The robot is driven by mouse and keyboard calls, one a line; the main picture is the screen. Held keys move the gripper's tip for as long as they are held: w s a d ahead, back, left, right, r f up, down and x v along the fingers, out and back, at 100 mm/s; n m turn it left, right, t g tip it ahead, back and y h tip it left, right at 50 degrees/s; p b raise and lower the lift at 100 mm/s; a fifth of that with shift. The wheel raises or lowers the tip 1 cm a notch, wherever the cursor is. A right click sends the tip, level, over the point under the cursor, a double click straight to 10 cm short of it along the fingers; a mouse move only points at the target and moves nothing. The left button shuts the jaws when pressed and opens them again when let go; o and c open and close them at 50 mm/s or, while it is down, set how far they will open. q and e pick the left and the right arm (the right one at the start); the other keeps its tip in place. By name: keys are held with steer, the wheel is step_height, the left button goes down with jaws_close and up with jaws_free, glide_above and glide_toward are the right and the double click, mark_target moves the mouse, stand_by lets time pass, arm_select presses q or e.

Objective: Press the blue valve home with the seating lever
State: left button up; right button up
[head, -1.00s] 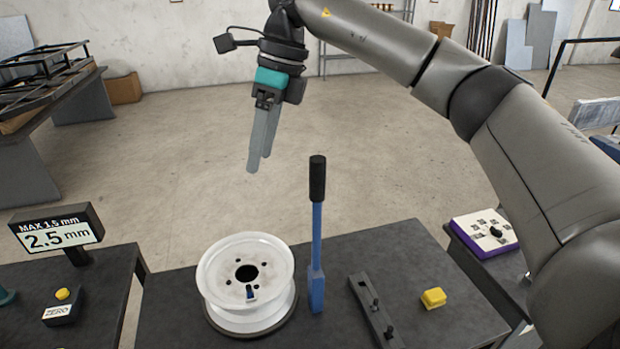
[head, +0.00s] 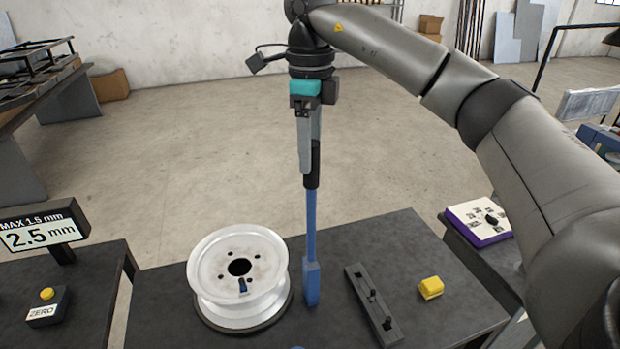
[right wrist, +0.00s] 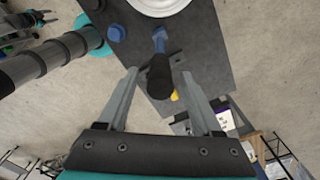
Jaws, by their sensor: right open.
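The seating lever (head: 311,235) stands upright beside the wheel, with a blue shaft and a black handle. The small blue valve (head: 242,286) sits in the face of the white wheel (head: 215,256), near the centre hole. My right gripper (head: 307,170) points down at the handle and partly overlaps it in the head view. In the right wrist view, my right gripper (right wrist: 160,72) is open, and the black handle (right wrist: 161,78) shows between its fingers without visible contact. The blue lower part of the lever (right wrist: 159,40) shows beyond it.
A dark slotted bar (head: 372,305) and a yellow block (head: 431,288) lie right of the lever on the dark bench (head: 375,243). At left, a display (head: 42,232) reads 2.5 mm, MAX 1.5 mm, above a ZERO button box (head: 47,306).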

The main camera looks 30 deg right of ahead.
mark_target(310, 174)
steer(key=shift+f, duration=2.7)
jaws_close()
